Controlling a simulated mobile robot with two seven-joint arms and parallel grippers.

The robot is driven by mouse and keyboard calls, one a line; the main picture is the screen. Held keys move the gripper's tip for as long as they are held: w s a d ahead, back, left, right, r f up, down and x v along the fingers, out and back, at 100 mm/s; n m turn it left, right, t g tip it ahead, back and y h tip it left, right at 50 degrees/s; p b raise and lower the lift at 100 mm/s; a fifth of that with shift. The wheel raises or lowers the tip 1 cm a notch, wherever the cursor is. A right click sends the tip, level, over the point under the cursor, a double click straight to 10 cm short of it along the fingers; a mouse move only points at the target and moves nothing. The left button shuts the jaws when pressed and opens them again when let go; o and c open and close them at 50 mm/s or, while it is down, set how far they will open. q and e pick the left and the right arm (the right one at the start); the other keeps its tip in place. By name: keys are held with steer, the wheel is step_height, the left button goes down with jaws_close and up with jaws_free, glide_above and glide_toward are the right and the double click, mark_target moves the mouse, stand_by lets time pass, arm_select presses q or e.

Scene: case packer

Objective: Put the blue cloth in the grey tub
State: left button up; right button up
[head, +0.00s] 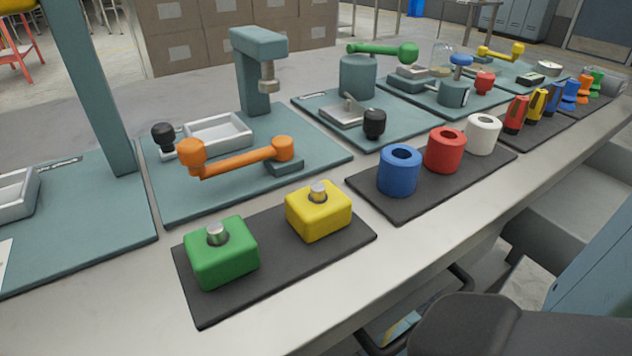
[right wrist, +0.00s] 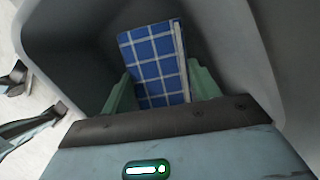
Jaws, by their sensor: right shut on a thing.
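The blue cloth (right wrist: 153,48), with a white check pattern, is folded into a flat upright bundle in the right wrist view. My right gripper (right wrist: 163,84) is shut on it, with a pale green finger on each side. The grey tub (right wrist: 72,50) surrounds the cloth and fingers in that view. Whether the cloth touches the tub's floor cannot be told. In the head view a grey tub-like form (head: 572,222) shows beyond the bench's front edge at the right. The cloth and both gripper tips are out of the head view.
The bench carries a green block (head: 222,262), a yellow block (head: 319,215), blue (head: 399,178), red (head: 445,158) and white (head: 484,140) rollers on dark mats. Teal fixture plates with an orange handle (head: 240,160) stand behind. The bench's front strip is clear.

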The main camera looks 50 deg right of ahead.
steer(key=shift+f, duration=0.4)
steer(key=o, duration=0.9)
steer(key=shift+o, duration=0.2)
steer(key=shift+r, duration=0.6)
steer(key=p+v, duration=0.3)
steer(key=v, duration=0.3)
steer(key=shift+r+p, duration=0.3)
steer(key=shift+p, duration=0.1)
steer(key=shift+s+d+r, duration=0.1)
steer(key=shift+d+r, duration=0.1)
steer(key=shift+r, duration=0.25)
